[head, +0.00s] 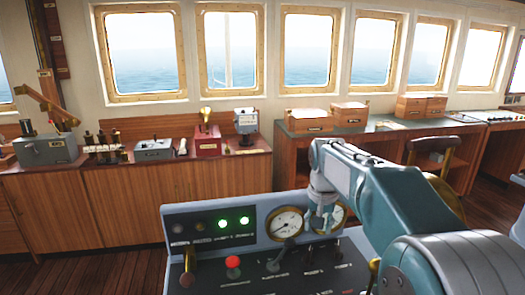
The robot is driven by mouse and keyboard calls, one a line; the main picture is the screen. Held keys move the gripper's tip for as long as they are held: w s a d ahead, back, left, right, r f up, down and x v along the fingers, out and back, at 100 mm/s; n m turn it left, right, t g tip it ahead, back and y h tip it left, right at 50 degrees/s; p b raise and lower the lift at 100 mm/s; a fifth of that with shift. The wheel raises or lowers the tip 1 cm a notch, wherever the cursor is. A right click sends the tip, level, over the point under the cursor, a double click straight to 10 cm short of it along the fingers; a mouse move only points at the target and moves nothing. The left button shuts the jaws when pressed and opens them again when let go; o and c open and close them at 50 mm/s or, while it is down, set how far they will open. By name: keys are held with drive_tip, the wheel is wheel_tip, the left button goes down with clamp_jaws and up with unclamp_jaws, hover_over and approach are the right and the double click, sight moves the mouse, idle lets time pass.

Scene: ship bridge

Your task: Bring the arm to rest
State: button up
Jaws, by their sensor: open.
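My arm (370,190) reaches in from the lower right and bends down at its far end. My gripper (322,218) hangs from that end, pointing down in front of the console's gauge panel. It is open and small in view, and I see nothing held in it. A second gauge (337,216) is partly hidden by the gripper. I cannot tell whether the gripper touches the panel.
Wooden cabinets (150,195) with instruments line the wall under the windows. A chair (445,160) is behind my arm. Wooden floor (110,270) is clear at left.

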drive_tip(key=s+r+n+t, duration=0.2)
drive_tip(key=s+r, duration=0.1)
drive_tip(key=s, duration=1.3)
drive_tip(key=s+f+n+t, duration=0.1)
drive_tip(key=s+f, duration=0.3)
drive_tip(key=s, duration=0.8)
drive_tip(key=shift+d+f+t, duration=0.35)
drive_tip(key=shift+t, duration=0.35)
